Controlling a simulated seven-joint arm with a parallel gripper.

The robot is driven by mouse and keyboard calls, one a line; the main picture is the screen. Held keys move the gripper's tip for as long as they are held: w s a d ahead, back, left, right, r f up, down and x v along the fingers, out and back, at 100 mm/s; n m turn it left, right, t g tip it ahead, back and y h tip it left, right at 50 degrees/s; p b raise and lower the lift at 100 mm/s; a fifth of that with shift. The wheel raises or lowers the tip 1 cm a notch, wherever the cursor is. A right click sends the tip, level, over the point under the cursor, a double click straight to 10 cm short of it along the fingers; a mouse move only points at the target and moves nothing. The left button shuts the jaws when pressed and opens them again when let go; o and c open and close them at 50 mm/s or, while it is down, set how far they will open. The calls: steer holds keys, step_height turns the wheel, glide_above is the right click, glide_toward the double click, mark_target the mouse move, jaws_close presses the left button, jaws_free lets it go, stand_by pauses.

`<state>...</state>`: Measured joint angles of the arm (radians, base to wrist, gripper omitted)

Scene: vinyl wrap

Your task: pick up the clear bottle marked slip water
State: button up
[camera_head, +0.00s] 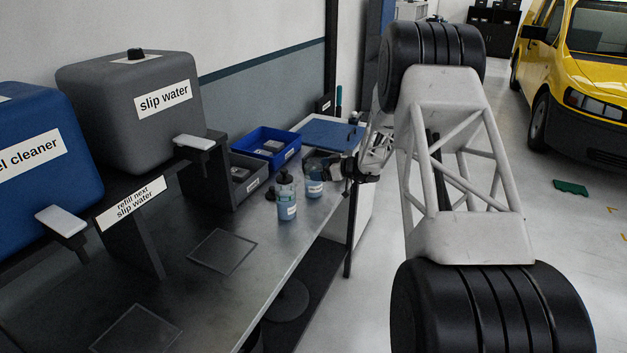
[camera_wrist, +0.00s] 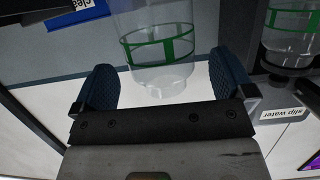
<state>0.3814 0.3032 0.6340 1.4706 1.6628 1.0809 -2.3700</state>
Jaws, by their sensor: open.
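Two small clear bottles with bluish contents and pale labels stand on the bench in the head view. The nearer bottle (camera_head: 287,208) has a dark top; its label is too small to read. The farther bottle (camera_head: 315,187) is by my gripper (camera_head: 318,167), which partly hides its top. In the wrist view, a clear bottle (camera_wrist: 160,50) with green outlined bands lies between the open fingers of my gripper (camera_wrist: 165,65), with gaps on both sides. Another clear bottle (camera_wrist: 290,38) is at the right edge, near a tag reading "slip water" (camera_wrist: 283,114).
A grey tank marked slip water (camera_head: 130,110) and a blue tank (camera_head: 40,150) stand at the left. A blue bin (camera_head: 265,152) and a grey bin (camera_head: 245,190) sit behind the bottles. Bare bench lies in front, around an outlined square (camera_head: 221,251).

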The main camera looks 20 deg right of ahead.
steer(key=shift+x, duration=1.7)
steer(key=c, duration=1.1)
steer(key=shift+r, duration=5)
